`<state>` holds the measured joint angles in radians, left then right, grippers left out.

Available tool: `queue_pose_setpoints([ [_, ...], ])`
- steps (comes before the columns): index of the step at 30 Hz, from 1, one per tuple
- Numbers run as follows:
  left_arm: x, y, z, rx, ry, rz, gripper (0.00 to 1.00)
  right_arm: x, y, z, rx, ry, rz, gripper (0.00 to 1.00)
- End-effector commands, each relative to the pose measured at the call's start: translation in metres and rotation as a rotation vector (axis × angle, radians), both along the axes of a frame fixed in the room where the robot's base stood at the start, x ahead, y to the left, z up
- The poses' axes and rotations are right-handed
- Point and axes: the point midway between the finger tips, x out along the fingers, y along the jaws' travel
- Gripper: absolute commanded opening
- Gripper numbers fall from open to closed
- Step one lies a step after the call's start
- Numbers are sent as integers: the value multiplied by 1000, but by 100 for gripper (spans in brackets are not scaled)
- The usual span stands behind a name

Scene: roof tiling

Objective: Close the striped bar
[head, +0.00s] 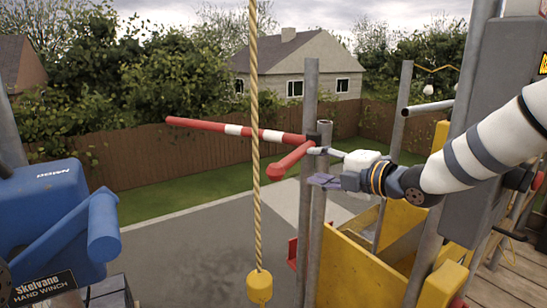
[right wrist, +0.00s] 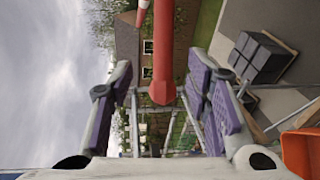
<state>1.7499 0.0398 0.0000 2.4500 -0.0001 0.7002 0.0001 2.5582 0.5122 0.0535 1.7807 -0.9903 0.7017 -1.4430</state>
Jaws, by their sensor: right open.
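The striped bar (head: 232,130) is red with white bands. In the head view it reaches out to the left from a grey post, over the drop. A shorter red arm (head: 290,160) angles off it near the post, towards me. My right gripper (head: 317,166) is open just right of this arm's end, by the post. In the right wrist view, a red bar end (right wrist: 162,92) lies between the spread purple finger pads, with a gap on both sides. A white-banded red part shows behind it. My left gripper is not in view.
A rope (head: 254,120) with a yellow weight (head: 259,287) hangs in front of the bar. A blue hand winch (head: 50,215) stands at left. Grey posts (head: 312,235) and yellow panels (head: 350,265) stand below my right gripper. Dark stacked blocks (right wrist: 262,57) show in the wrist view.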

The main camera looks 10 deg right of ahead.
Motion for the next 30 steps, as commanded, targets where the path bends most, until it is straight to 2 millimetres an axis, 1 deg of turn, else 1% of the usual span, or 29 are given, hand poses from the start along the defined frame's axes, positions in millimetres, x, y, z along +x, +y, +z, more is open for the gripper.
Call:
queue_pose_setpoints([
  [1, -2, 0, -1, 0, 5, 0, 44, 8, 4, -6, -1, 7, 1, 44],
  [6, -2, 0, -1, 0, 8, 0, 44, 48, 23, -16, 1, 10, 0, 44],
  [9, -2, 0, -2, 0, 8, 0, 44, 69, 33, -20, 3, 10, -1, 44],
  [11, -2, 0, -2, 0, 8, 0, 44, 79, 38, -22, 3, 10, -1, 44],
  [12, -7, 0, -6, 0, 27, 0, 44, 86, 41, -28, 5, 15, -1, 44],
  [15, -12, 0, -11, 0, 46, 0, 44, 95, 45, -31, 5, 18, -1, 44],
  [17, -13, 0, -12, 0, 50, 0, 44, 98, 47, -30, 4, 17, -1, 44],
  [24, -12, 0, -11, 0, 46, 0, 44, 99, 47, -25, 5, 10, -1, 44],
  [25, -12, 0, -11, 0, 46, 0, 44, 99, 47, -24, 5, 10, -1, 40],
  [26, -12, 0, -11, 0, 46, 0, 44, 99, 47, -24, 5, 10, -1, 33],
  [27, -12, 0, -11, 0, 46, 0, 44, 99, 47, -24, 5, 10, -1, 24],
  [29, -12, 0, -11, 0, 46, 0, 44, 99, 47, -25, 6, 11, -1, 10],
  [30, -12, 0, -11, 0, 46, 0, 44, 99, 47, -25, 6, 11, -1, 1],
])
